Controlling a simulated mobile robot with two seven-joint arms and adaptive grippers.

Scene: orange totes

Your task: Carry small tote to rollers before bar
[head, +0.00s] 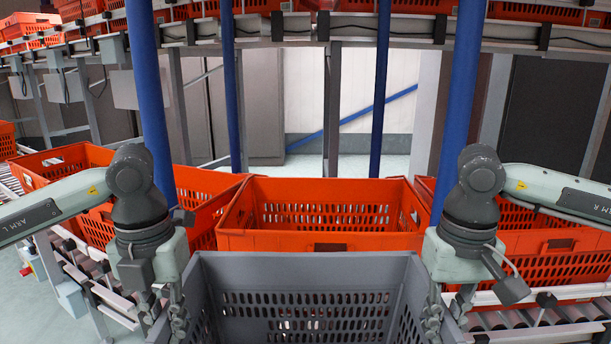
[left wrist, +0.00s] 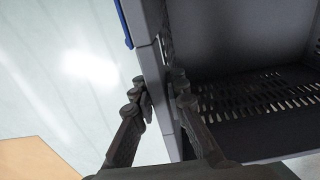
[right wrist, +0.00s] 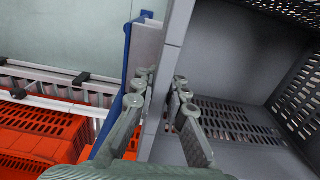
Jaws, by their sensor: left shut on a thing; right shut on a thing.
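The small grey tote (head: 305,270) is at the bottom centre of the head view, upright, with slotted walls and an empty interior where visible. My left gripper (head: 165,312) is shut on its left side wall; in the left wrist view the fingers (left wrist: 160,97) straddle the grey wall (left wrist: 158,60). My right gripper (head: 443,312) is shut on its right side wall; in the right wrist view the fingers (right wrist: 163,92) straddle the wall (right wrist: 178,35). The tote's near part and underside are out of the head view. Rollers (head: 540,316) show at the lower right.
Orange totes stand behind the grey one: a centre tote (head: 320,242), a left tote (head: 75,155) and a right tote (head: 550,240). Blue posts (head: 150,90) rise beside my arms. An upper conveyor (head: 300,30) with orange totes crosses the back. Floor (head: 30,285) shows at lower left.

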